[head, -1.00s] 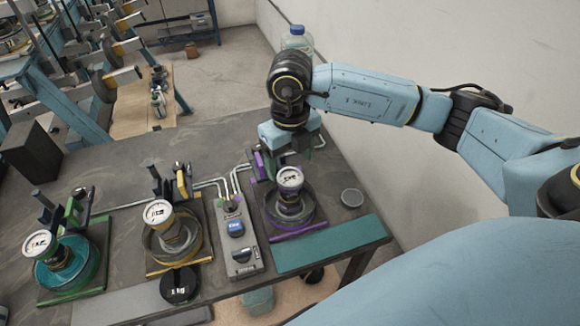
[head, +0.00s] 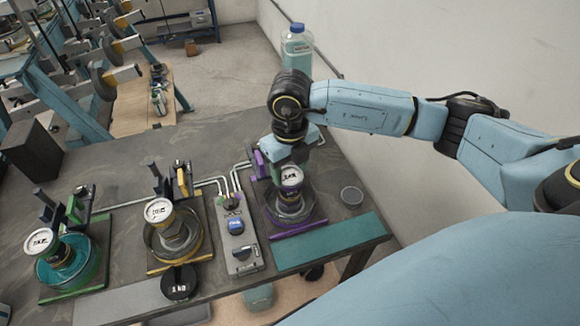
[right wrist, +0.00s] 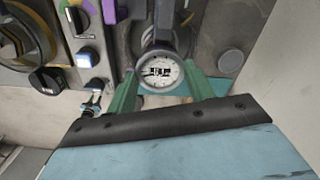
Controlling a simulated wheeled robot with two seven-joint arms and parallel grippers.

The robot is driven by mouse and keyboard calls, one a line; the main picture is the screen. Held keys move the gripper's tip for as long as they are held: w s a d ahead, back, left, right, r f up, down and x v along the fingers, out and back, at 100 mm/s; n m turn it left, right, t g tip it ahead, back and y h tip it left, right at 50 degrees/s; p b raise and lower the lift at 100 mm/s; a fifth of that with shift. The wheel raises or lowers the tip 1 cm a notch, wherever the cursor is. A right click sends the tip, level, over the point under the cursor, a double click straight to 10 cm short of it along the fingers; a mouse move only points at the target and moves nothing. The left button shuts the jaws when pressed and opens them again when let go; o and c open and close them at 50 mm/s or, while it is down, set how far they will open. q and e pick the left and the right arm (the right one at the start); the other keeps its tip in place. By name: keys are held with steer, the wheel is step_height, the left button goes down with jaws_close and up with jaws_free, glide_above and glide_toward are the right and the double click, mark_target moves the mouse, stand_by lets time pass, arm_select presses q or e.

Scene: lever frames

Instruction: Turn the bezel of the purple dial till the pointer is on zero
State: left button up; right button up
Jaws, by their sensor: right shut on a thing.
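The purple-marked dial (head: 291,178) is a round white-faced gauge on a dark post, standing in a round dish with a purple front strip (head: 299,230). My right gripper (head: 290,166) has come down behind it, and its green fingers are shut on the dial's bezel. In the right wrist view, the dial face (right wrist: 160,73) sits between the two green fingers, one on each side of the rim. The pointer is too small to read against the zero mark. My left gripper is not in view.
A yellow-marked dial (head: 159,211) and a green-marked dial (head: 41,242) stand to the left. A grey switch box (head: 240,250) is just left of the purple station. A small round grey lid (head: 351,196) lies to the right, near the wall. A bottle (head: 297,48) stands behind the arm.

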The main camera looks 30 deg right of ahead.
mark_target(290, 175)
steer(key=shift+f+n+b, duration=0.15)
steer(key=shift+n+b, duration=0.85)
steer(key=shift+b, duration=0.1)
steer(key=shift+r+n+b, duration=0.2)
steer(key=shift+n+b, duration=0.15)
steer(key=shift+n, duration=0.25)
steer(key=o, duration=1)
step_height(290, 175, up, 13)
steer(key=shift+r+b, duration=0.2)
steer(key=shift+b, duration=0.25)
